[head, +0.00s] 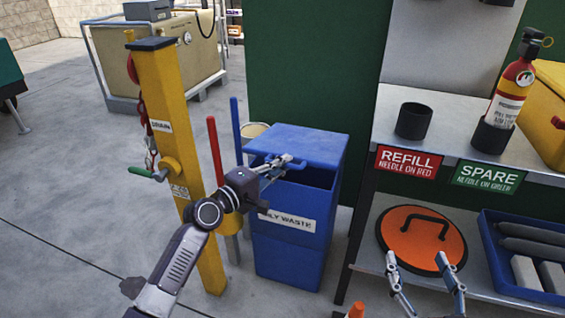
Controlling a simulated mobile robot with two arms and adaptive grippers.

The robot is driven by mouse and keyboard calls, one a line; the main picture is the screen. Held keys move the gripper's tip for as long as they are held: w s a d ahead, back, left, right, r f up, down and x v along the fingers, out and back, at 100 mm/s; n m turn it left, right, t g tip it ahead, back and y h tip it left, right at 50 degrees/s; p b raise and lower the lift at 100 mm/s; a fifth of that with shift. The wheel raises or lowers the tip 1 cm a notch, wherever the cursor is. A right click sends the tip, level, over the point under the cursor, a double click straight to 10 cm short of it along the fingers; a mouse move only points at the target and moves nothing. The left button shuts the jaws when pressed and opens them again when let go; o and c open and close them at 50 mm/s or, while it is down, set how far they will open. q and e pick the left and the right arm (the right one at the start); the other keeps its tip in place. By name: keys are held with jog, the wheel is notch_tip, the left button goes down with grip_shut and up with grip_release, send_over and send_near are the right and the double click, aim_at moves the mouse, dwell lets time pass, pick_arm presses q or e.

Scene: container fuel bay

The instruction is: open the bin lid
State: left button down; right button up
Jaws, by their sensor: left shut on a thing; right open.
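The blue bin (287,240) stands on the floor in the middle, with a white label that partly reads "ILY WASTE". Its blue lid (305,143) is tilted slightly up at the front, with a dark gap under it. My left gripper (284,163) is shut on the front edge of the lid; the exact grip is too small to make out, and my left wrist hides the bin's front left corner. My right gripper (419,264) is open and empty, low in front of the shelf at the right.
A yellow post (176,150) with a green-handled lever stands left of the bin. Close on the right is a shelf unit (430,138) with a black cup (413,121), an extinguisher (508,93) and an orange round cover (405,240). A green panel is behind.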

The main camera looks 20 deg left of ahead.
pick_arm(q)
jog(key=shift+w+r+p, duration=0.1)
jog(key=shift+r+p, duration=0.35)
jog(key=shift+r, duration=0.05)
jog(key=shift+w+r+p, duration=0.15)
jog(key=shift+r+p, duration=0.3)
jog(key=shift+p, duration=0.25)
pick_arm(e)
jog(key=s+d+f+g+h, duration=0.25)
jog(key=s+f+g, duration=0.4)
jog(key=f, duration=0.55)
jog(key=shift+s+d+f+g+h+p, duration=0.35)
jog(key=shift+s+d+f+g+p, duration=1.15)
jog(key=shift+s, duration=1.7)
jog(key=shift+s+d+f+g+h+p, duration=0.3)
jog(key=shift+s+d+f+g+p, duration=0.5)
jog(key=shift+s+g, duration=1.8)
pick_arm(q)
jog(key=w+r+p, duration=0.6)
jog(key=w+r, duration=1)
jog(key=r, duration=0.4)
jog(key=shift+w+d+p, duration=0.25)
jog(key=shift+p, duration=0.05)
pick_arm(e)
jog(key=s+f, duration=0.3)
jog(key=f, duration=2)
jog(key=shift+d, duration=0.3)
